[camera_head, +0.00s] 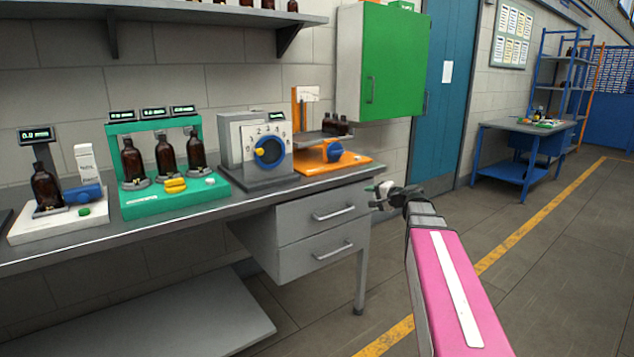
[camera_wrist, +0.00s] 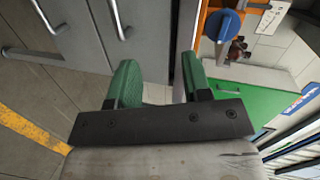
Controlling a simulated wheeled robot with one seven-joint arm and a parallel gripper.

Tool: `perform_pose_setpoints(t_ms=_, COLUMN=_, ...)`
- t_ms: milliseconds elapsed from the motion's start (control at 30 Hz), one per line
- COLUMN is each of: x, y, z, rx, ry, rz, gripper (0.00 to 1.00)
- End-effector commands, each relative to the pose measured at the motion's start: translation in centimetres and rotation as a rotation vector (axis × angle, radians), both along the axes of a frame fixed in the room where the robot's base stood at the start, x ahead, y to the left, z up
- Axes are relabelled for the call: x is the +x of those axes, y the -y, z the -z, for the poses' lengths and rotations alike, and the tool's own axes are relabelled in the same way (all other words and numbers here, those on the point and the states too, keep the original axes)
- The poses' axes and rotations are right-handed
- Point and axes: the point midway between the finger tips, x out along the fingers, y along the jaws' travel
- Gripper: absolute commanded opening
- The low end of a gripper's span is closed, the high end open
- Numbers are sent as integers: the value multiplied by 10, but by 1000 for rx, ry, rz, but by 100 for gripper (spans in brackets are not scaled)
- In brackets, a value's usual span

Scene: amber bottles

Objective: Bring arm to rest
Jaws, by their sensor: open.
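My gripper (camera_head: 378,197) is at the end of my pink arm, just off the right end of the workbench, near the drawers. In the wrist view its two green fingers (camera_wrist: 157,85) stand apart with nothing between them. The gripper looks small and dark in the head view, so finger detail is hard to see there. It hangs in free air at about the height of the bench top.
The workbench (camera_head: 225,207) carries amber bottles on a green stand (camera_head: 165,205), a white stand (camera_head: 60,228), a grey dial unit (camera_head: 256,180) and an orange stand (camera_head: 350,160). A green cabinet (camera_head: 395,65) hangs above. Open floor with a yellow line lies to the right.

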Motion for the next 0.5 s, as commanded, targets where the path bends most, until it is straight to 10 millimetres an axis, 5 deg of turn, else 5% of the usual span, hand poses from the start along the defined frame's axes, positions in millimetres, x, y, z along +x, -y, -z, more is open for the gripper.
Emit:
perform_pose_setpoints(t_ms=267, x=-58, y=-32, z=107, rx=-307, ry=-165, rz=-145, gripper=45)
perform_pose_setpoints(t_ms=500, x=-150, y=-41, z=222, rx=-714, ry=-388, rz=-361, gripper=45)
